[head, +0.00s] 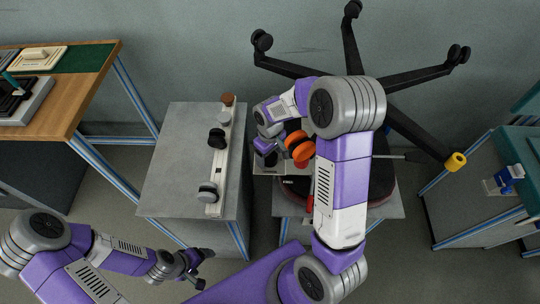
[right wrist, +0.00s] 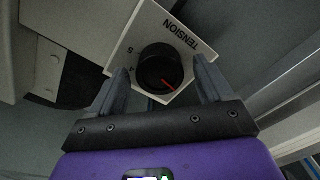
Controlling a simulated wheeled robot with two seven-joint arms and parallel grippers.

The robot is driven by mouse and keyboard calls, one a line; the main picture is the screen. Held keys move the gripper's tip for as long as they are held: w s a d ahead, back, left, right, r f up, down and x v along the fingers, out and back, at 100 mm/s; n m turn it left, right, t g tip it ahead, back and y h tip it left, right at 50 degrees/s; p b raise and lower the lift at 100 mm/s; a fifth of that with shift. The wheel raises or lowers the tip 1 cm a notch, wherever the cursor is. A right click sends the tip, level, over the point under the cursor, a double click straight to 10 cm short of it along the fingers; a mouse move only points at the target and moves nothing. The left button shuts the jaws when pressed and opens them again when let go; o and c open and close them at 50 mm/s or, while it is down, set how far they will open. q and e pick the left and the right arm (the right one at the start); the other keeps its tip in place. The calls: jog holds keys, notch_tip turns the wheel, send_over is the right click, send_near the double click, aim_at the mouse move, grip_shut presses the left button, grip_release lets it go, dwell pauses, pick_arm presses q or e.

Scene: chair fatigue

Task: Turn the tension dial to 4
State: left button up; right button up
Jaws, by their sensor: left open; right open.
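The tension dial (right wrist: 160,67) is a round black knob with a red pointer line, on a white panel (right wrist: 186,28) marked TENSION. The pointer points to the lower right in the right wrist view; some numbers show at the dial's left, and the rest are hidden. My right gripper (right wrist: 160,74) is open, one finger on each side of the dial; I cannot tell whether they touch it. In the head view my right gripper (head: 264,150) is partly covered by my arm, and the dial is hidden. My left gripper (head: 190,270) is open and empty, low at the left.
A grey bench (head: 170,165) left of my right gripper carries a pale rail with several knobs. An upturned chair base (head: 402,82) with casters stands behind my right arm. Orange round parts (head: 298,146) sit beside my right gripper.

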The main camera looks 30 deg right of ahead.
jog(key=shift+f, duration=0.1)
jog(key=c, duration=1)
jog(key=shift+c, duration=0.2)
